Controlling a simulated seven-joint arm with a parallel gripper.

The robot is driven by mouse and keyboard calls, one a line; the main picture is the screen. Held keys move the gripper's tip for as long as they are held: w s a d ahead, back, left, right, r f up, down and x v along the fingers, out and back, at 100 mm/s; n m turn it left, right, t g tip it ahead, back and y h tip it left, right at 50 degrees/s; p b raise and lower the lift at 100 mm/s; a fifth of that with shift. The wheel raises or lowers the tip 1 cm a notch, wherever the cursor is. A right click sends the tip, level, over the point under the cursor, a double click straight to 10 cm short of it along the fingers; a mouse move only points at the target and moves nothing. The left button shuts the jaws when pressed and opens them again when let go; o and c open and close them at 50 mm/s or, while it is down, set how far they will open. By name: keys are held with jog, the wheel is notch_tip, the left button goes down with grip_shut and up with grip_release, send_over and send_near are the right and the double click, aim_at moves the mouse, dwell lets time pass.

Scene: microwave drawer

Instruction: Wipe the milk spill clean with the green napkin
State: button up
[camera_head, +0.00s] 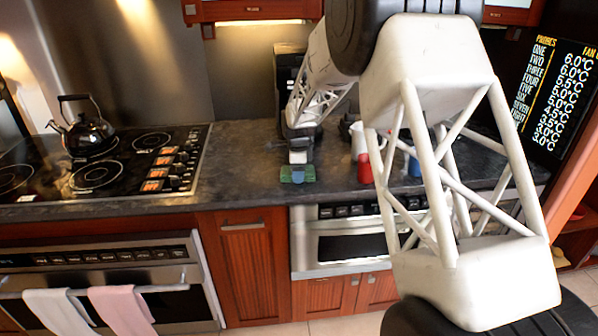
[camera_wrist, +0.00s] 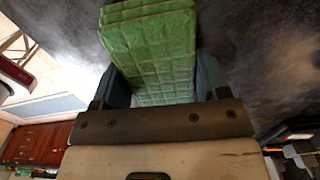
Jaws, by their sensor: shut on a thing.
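The green napkin (camera_head: 297,174) is at the front part of the dark countertop in the head view. It also shows large in the wrist view (camera_wrist: 150,50), folded in layers. My gripper (camera_head: 298,170) has its two dark blue fingers on either side of the napkin and is shut on it. In the wrist view the fingers (camera_wrist: 162,84) press against the napkin's left and right edges. The napkin is at or very near the counter surface; I cannot tell if it touches. I cannot make out the milk spill in either view.
A red cup (camera_head: 364,167), a white mug (camera_head: 358,140) and a blue item (camera_head: 414,166) stand to the right on the countertop (camera_head: 245,170). A black kettle (camera_head: 83,133) sits on the stove at left. The counter left of my gripper is clear.

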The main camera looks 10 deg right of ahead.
aim_at(312, 169)
jog(key=shift+d+f, duration=0.1)
jog(key=shift+d, duration=1)
jog(key=shift+d, duration=0.1)
jog(key=shift+d, duration=1.05)
jog(key=shift+d, duration=0.2)
jog(key=shift+d, duration=0.95)
jog(key=shift+d, duration=0.1)
jog(key=shift+d, duration=1.05)
